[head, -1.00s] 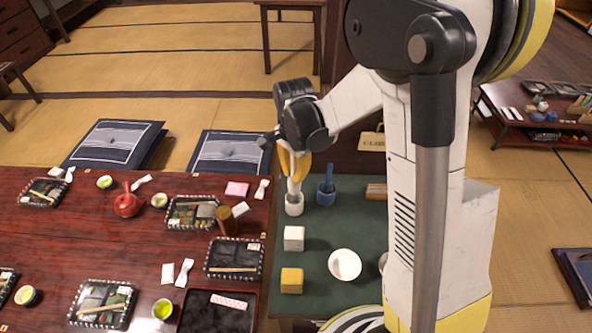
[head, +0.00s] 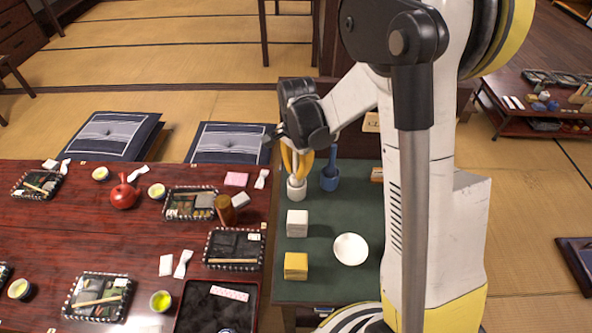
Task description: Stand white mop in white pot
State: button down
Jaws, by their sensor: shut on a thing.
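The white pot (head: 296,194) stands upright at the back left of the green-topped table, close to its left edge. My gripper (head: 298,176), with orange-yellow fingers, is just above the pot's mouth. It is shut on the white mop (head: 294,181), a slim pale piece showing between the fingers and the pot. The mop looks about upright, and its lower end is at or inside the pot's mouth; I cannot tell how deep. The fingers hide much of the mop.
A blue pot with a blue handle in it (head: 329,179) stands close to the right. In front are a white block (head: 297,223), a yellow block (head: 296,265) and a white bowl (head: 351,249). The red lunch table (head: 140,225) adjoins on the left. My arm hides the green table's right side.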

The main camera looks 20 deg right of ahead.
jog(key=c, duration=1.4)
grip_release()
notch_tip(320, 180, up, 12)
jog(key=shift+r, duration=0.1)
jog(key=shift+s, duration=0.1)
